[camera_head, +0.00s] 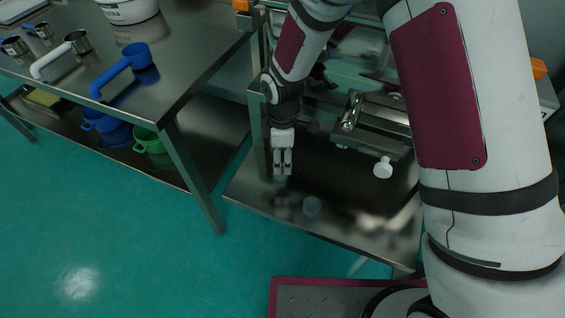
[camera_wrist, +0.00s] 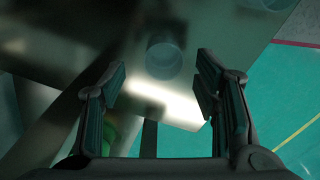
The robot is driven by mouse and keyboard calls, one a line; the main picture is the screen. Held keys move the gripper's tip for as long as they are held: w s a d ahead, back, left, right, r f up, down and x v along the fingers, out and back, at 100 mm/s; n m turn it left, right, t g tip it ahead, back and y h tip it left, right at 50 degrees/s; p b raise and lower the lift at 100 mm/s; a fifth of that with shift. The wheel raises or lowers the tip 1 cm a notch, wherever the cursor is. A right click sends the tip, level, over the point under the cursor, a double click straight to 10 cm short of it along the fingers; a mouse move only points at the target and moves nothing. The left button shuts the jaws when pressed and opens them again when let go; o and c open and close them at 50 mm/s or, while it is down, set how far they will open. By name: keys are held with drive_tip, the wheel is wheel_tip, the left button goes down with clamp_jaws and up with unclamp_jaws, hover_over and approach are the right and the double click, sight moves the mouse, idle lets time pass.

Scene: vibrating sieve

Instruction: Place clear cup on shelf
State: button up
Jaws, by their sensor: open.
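The clear cup (camera_head: 312,206) stands on the metal shelf (camera_head: 262,205), close to its front edge. It also shows in the wrist view (camera_wrist: 163,60), between and beyond my fingertips. My gripper (camera_head: 282,170) is above the shelf, up and left of the cup in the head view. In the wrist view my gripper (camera_wrist: 160,88) is open, with nothing between its fingers. The cup is apart from the fingers. Its see-through wall makes its outline faint in the head view.
A metal device with a white knob (camera_head: 383,167) stands behind and right of the cup. The table on the left holds a blue scoop (camera_head: 136,56) and metal scoops. Blue (camera_head: 106,126) and green (camera_head: 153,140) containers are on its lower shelf. The teal floor at left front is clear.

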wheel_tip(320, 180, up, 7)
drive_tip(key=p, duration=0.1)
drive_tip(key=shift+f, duration=0.2)
drive_tip(key=s+d+r+m, duration=0.45)
drive_tip(key=d+r, duration=0.25)
drive_tip(key=r, duration=0.3)
drive_tip(key=s+d+r+m, duration=0.45)
drive_tip(key=d+r, duration=0.35)
drive_tip(key=r, duration=0.2)
drive_tip(key=s+d+r+m, duration=0.1)
drive_tip(key=s+d+m, duration=0.1)
drive_tip(key=s, duration=0.5)
drive_tip(key=s+d+r+m, duration=0.2)
drive_tip(key=s+m, duration=0.2)
drive_tip(key=s, duration=0.3)
drive_tip(key=s+d+r+m+t, duration=0.1)
drive_tip(key=s+d+r+m, duration=0.1)
drive_tip(key=s, duration=0.5)
drive_tip(key=shift+d+r+m, duration=0.25)
drive_tip(key=shift+d+m, duration=0.2)
drive_tip(key=shift+m, duration=0.45)
